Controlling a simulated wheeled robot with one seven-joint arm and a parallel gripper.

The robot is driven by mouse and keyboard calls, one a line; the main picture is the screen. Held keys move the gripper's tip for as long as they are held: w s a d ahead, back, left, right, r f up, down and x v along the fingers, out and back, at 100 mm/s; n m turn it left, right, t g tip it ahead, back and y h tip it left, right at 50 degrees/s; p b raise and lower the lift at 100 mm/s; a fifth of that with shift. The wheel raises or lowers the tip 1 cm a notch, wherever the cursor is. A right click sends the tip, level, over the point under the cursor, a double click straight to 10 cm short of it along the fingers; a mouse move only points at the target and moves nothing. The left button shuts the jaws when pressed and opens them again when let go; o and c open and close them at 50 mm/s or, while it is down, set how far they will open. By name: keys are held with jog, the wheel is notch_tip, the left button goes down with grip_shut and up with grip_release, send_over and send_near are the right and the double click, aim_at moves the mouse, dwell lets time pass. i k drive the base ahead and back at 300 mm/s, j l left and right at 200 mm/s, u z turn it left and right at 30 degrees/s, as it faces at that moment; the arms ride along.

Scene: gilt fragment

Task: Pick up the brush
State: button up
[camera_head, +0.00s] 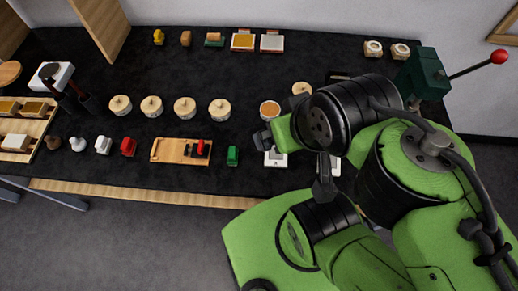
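I cannot pick out the brush with certainty; the small things on the black table (75,175) are too small to tell, and my arm hides part of the right side. A wooden board (169,150) near the front edge carries a small red and black item (199,148), whose kind is unclear. Two dark upright shapes (80,97) stand at the left. My gripper (262,139) seems to be the dark end at the tip of my green arm, above the table's right half. Its fingers are too small and covered to read, and I see nothing clearly held.
Several round lidded pots (184,107) stand in a row mid-table. Small blocks, a green one (232,156) among them, line the front. A green machine with a red-knobbed lever (424,75) stands at the back right. Bare tabletop lies between the rows.

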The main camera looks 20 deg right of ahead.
aim_at(232, 152)
jog(key=j+u, duration=0.2)
jog(key=u, duration=0.25)
jog(key=i+j+u, duration=0.1)
jog(key=u, duration=0.35)
jog(key=i+j+u, duration=0.1)
jog(key=j+u, duration=0.15)
jog(key=u, duration=0.2)
